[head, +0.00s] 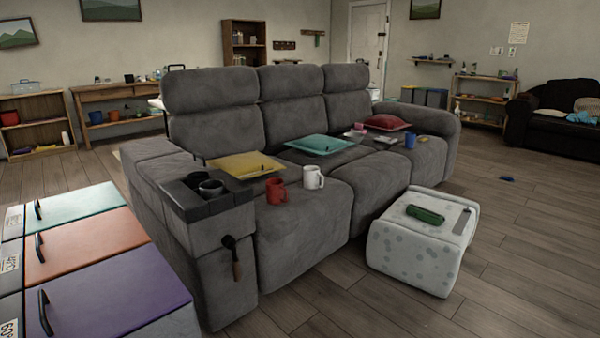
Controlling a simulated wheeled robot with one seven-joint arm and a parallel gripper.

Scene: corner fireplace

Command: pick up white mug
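A white mug (313,177) stands upright on the seat of the grey sofa (300,222), near the seat's left end. A red mug (276,190) stands just left of it, a small gap apart. A yellow cushion (246,165) lies behind the two mugs, and a teal cushion (318,145) lies behind and to the right. My gripper is not in this view.
The sofa's left armrest (205,192) has cup holders. A spotted white ottoman (424,242) with a green object stands in front of the sofa. Coloured-lid bins (112,297) stand at lower left. Wood floor at right is mostly clear.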

